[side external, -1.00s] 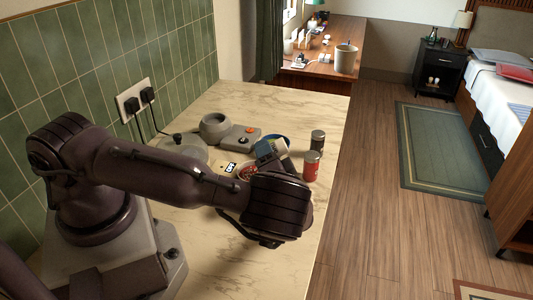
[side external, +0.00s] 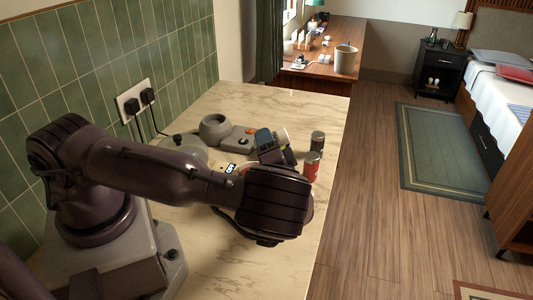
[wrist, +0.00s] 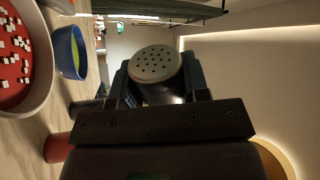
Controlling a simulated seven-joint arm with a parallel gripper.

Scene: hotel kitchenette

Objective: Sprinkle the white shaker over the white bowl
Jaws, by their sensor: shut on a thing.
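My gripper (wrist: 155,88) is shut on the white shaker (wrist: 156,66), whose round perforated top faces the wrist camera. In the side view, the shaker (side external: 282,134) shows as a pale end between the dark fingers, above the counter and tilted. The white bowl (wrist: 46,86) is at the left of the wrist view, with red contents and several small white cubes. My gripper is above the counter near the bowl. In the side view my arm hides most of the bowl. No falling grains can be made out.
A red can (side external: 312,166) and a dark can (side external: 317,141) stand close by at the counter's right edge. A small blue bowl (wrist: 68,52) is beside the white bowl. A grey appliance (side external: 215,127) stands behind. The front counter is clear.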

